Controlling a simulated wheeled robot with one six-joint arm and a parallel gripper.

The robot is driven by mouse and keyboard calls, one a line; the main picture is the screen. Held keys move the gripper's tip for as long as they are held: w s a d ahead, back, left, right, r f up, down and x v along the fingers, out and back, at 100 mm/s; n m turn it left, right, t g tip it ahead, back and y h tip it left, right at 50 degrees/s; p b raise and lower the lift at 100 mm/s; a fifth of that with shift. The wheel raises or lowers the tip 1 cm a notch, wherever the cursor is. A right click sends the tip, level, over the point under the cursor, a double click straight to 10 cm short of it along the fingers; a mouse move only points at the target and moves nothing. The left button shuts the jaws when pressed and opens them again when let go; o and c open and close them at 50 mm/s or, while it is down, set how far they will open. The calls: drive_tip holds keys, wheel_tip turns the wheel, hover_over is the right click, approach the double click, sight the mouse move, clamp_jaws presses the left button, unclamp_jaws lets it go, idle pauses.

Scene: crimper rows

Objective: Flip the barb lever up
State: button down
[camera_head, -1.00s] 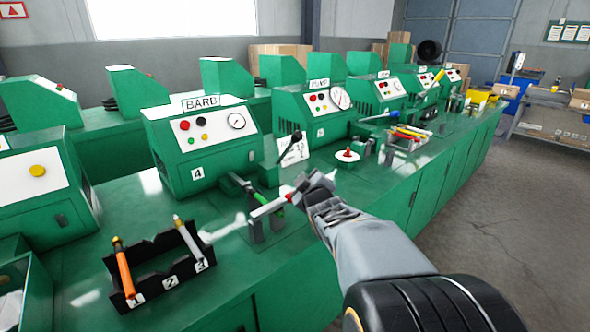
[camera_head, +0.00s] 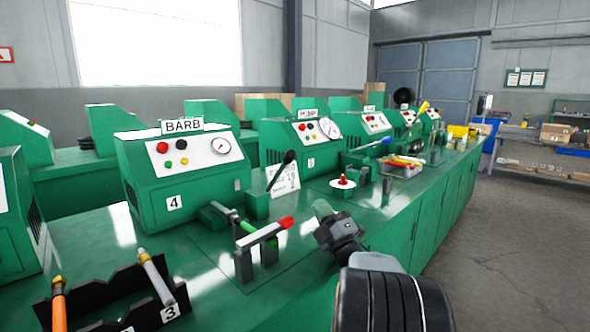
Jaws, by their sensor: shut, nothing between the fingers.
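The green machine (camera_head: 150,195) labelled BARB stands left of centre, with a number 4 on its front. On the bench before it, a low fixture carries a nearly level grey lever (camera_head: 259,236) with a red tip (camera_head: 286,222) pointing right. A green rod lies close under it. Behind the fixture, a second lever with a black ball knob (camera_head: 290,156) slants up to the right from a green block (camera_head: 257,204). My gripper (camera_head: 323,210) is shut and empty, just right of the red tip. It appears apart from it; depth is hard to judge.
A black rack (camera_head: 95,292) with orange- and grey-handled tools stands at the front left. A white dish with a red knob (camera_head: 343,181) sits behind my gripper. More green machines and a tray (camera_head: 402,168) of tools line the bench. Open floor lies right.

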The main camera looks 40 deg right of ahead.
sight(293, 159)
drive_tip(key=shift+w, duration=0.1)
drive_tip(key=x, duration=1.4)
drive_tip(key=shift+r, duration=0.1)
